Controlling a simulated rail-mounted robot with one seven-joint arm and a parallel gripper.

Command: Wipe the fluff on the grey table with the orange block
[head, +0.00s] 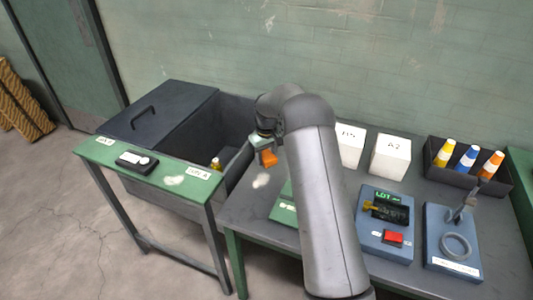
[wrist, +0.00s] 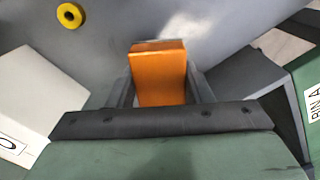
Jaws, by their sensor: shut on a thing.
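My gripper (head: 266,147) is shut on the orange block (head: 269,158), which hangs below it over the left end of the grey table (head: 238,207). In the wrist view the block (wrist: 160,78) sits between the two dark fingers. A pale patch of fluff (head: 261,181) lies on the grey table, just below and left of the block in the head view. The fluff (wrist: 183,27) also shows in the wrist view just beyond the block. The block appears to be above the table; I cannot tell the exact gap.
Another pale patch (head: 173,180) lies on the green bench (head: 140,163) at the left. An open dark bin (head: 190,195) stands behind it.

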